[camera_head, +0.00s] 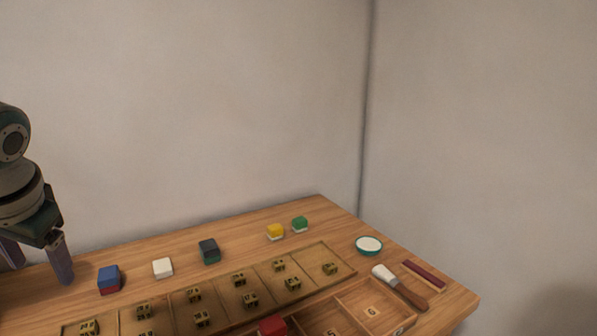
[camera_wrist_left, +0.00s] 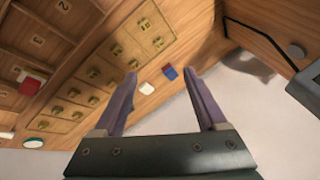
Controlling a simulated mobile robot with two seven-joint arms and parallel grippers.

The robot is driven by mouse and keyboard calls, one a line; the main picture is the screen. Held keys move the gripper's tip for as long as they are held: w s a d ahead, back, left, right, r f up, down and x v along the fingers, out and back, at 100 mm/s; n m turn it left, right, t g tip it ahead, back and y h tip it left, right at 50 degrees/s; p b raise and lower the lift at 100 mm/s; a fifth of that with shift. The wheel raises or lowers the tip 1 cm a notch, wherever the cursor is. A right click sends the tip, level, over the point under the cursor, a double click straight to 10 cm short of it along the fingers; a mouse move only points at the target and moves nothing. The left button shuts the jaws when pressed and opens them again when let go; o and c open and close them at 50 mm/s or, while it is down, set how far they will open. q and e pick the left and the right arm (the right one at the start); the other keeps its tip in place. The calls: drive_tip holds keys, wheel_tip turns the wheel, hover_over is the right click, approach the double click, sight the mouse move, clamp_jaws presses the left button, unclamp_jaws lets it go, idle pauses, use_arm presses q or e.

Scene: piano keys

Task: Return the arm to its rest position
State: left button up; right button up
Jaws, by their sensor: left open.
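My left gripper (camera_head: 40,274) hangs at the left edge of the head view, with its two purple fingers pointing down beside the left end of the table. My right gripper is out of view.
A wooden table (camera_head: 310,212) holds a compartment tray (camera_head: 346,290) with small brass pieces. A white block (camera_head: 162,268), dark block (camera_head: 209,251), yellow block (camera_head: 275,231), green block (camera_head: 300,223), red block (camera_head: 272,326), round dish (camera_head: 369,245) and brush (camera_head: 400,286) stand about. Plain walls lie behind.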

use_arm(q)
drive_tip(key=s+d+f+m+h, duration=0.1)
drive_tip(key=s+d+f+h, duration=0.1)
drive_tip(key=s+d, duration=0.9)
drive_tip(key=s+d+f+m+h, duration=0.1)
drive_tip(key=s+d+f+h, duration=0.2)
drive_tip(key=s+d, duration=0.75)
drive_tip(key=w+r+p+v, duration=0.1)
drive_tip(key=w+p+v, duration=0.1)
drive_tip(key=p+v, duration=1)
drive_tip(key=w+a+p+v, duration=0.1)
drive_tip(key=w+p+v, duration=0.2)
drive_tip(key=p+v, duration=1)
drive_tip(key=w+a+r+p+v, duration=0.1)
drive_tip(key=w+p+v, duration=0.2)
drive_tip(key=p+v, duration=0.9)
drive_tip(key=shift+r+p, duration=0.5)
drive_tip(key=shift+r, duration=0.05)
